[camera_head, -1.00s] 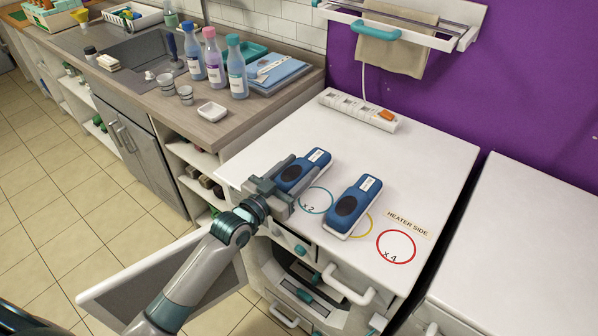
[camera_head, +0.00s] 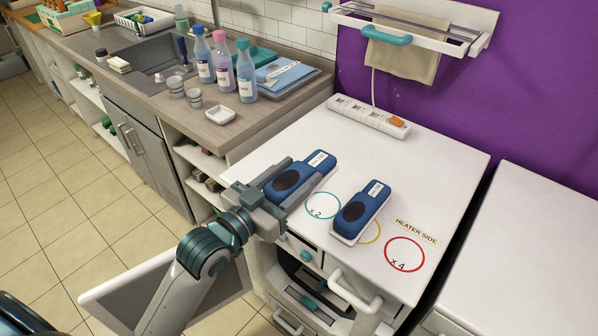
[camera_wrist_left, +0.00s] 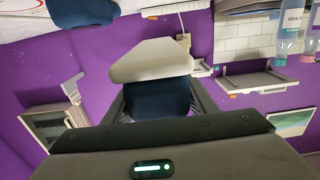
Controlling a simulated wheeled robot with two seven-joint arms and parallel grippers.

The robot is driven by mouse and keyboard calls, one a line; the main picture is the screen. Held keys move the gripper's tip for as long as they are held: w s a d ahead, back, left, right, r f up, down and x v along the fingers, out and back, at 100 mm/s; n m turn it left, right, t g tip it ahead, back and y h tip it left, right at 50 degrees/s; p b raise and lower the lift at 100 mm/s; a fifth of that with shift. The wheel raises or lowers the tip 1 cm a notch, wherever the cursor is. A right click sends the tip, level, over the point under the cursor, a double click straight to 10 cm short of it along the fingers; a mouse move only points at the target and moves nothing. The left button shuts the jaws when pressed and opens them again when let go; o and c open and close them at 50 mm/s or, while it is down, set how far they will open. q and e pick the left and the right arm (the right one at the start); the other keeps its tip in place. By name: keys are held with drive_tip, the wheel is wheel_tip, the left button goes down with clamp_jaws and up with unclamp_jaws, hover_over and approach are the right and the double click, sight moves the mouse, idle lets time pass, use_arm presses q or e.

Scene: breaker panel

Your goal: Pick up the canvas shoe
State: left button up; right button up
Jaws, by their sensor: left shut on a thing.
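Two blue canvas shoes with pale soles and white labels are at the white worktop. My left gripper (camera_head: 292,181) is shut on the left shoe (camera_head: 316,165), one finger along each side. That shoe seems a little above the worktop, but its underside is hidden in the head view. In the left wrist view the held shoe shows its pale sole (camera_wrist_left: 150,62) and dark blue upper (camera_wrist_left: 156,100) between the fingers. The other shoe (camera_head: 360,213) rests on the worktop to the right, partly over a yellow circle. My right gripper is not in view.
The worktop (camera_head: 440,165) bears a teal "x 2" circle (camera_head: 322,205), a red "x 4" circle (camera_head: 404,254) and a "HEATER SIDE" label. A power strip (camera_head: 368,117) lies along the back. Bottles (camera_head: 245,70) stand on the counter at left. An open door hangs below my arm.

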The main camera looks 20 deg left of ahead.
use_arm(q)
drive_tip(key=shift+s+r, duration=0.2)
drive_tip(key=shift+s, duration=0.15)
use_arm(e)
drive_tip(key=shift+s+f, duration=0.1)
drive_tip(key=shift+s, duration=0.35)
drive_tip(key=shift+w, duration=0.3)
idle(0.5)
use_arm(q)
drive_tip(key=shift+s+f+y, duration=0.3)
drive_tip(key=shift+f, duration=0.1)
drive_tip(key=s+a+f+n+t+y, duration=0.1)
drive_tip(key=s+a+f+n+y, duration=0.1)
drive_tip(key=s+f+n+y, duration=0.2)
drive_tip(key=shift+s+f+y, duration=0.4)
drive_tip(key=shift+s+y, duration=0.4)
drive_tip(key=shift+s, duration=0.95)
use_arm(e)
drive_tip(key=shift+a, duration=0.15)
